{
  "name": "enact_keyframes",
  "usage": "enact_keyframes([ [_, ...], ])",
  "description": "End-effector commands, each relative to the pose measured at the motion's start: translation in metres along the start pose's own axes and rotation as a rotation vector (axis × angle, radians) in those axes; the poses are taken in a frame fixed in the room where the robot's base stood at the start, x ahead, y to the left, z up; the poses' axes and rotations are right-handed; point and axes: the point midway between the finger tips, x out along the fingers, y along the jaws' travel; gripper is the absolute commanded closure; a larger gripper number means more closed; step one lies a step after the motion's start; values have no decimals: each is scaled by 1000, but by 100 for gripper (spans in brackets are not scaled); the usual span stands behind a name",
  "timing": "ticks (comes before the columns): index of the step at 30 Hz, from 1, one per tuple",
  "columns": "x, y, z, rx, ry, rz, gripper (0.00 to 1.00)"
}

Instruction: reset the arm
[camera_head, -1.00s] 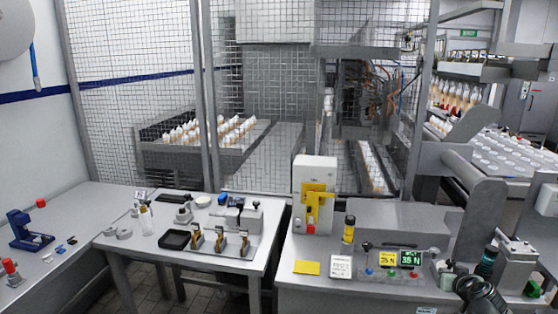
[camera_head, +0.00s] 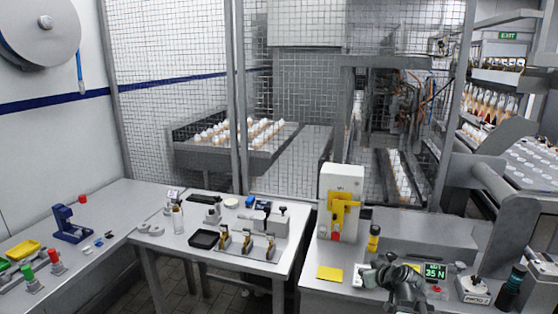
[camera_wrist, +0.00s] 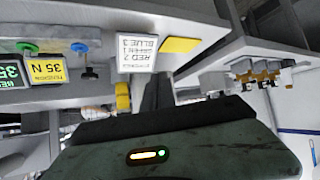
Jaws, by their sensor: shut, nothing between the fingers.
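My gripper (camera_head: 368,277) shows low in the head view, above the right-hand bench and in front of the control panel there. In the wrist view its dark body fills the lower middle, with a small orange and green light, and its fingers (camera_wrist: 158,88) point up the picture. The fingers are together and hold nothing. My dark arm covers part of the panel in the head view.
The right-hand bench (camera_head: 327,289) carries a yellow pad (camera_head: 329,273), a yellow-banded bottle (camera_head: 374,238), a white box with a yellow front (camera_head: 341,204) and a green display (camera_head: 435,271). A printed white card (camera_wrist: 138,54) shows in the wrist view. A mesh fence stands behind.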

Motion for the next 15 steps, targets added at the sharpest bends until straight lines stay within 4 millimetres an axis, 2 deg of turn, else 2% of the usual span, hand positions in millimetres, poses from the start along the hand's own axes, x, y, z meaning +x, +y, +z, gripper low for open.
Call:
enact_keyframes([
  [1,5,-44,-5,-35,-56,-61,100],
  [3,10,-94,4,-68,-153,-124,100],
  [6,6,-154,28,-92,-327,-185,100],
  [8,-4,-179,49,-88,-458,-188,100],
  [9,-13,-187,66,-71,-555,-169,100],
  [10,-21,-187,79,-46,-626,-143,100],
  [12,-38,-173,104,27,-754,-68,100],
  [15,-60,-162,126,126,-884,27,100],
])
